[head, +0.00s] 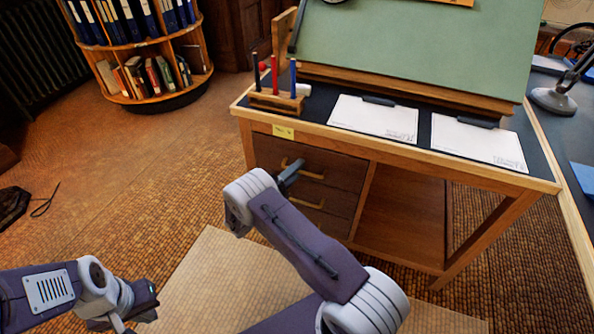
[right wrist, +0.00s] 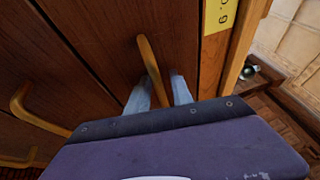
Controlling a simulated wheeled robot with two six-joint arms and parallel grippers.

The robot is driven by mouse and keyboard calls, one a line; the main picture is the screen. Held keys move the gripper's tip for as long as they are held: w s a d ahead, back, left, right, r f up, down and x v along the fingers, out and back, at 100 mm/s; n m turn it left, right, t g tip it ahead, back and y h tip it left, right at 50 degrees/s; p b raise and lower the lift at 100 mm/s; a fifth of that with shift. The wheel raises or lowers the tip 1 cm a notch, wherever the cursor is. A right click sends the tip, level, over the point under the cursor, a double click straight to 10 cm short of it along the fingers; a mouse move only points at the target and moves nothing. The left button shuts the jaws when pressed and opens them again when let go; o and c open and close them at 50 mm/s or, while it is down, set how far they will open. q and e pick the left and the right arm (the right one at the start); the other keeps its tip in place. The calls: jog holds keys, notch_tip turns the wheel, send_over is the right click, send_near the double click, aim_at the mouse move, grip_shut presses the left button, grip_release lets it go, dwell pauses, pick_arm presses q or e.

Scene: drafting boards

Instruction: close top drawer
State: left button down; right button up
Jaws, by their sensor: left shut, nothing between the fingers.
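The desk's top drawer (head: 333,168) has a brown wooden front and a tan bar handle; its front looks about flush with the desk, and I cannot tell whether a small gap remains. My right gripper (head: 290,172) is at this handle. In the right wrist view the handle (right wrist: 149,62) runs between the two fingertips of the right gripper (right wrist: 160,90), which stand apart with some space beside the bar. My left gripper (head: 140,312) is low at the left, shut and empty, far from the desk.
A lower drawer with its own handle (right wrist: 38,115) is below. A pen holder (head: 275,101) and two paper sheets (head: 374,117) lie on the desktop. An open shelf bay (head: 402,215) is right of the drawers. A round bookcase (head: 150,60) stands at the back left. Floor between is clear.

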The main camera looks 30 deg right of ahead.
jog(key=shift+f, duration=0.1)
dwell(0.4)
jog(key=p+v, duration=0.2)
jog(key=v, duration=0.7)
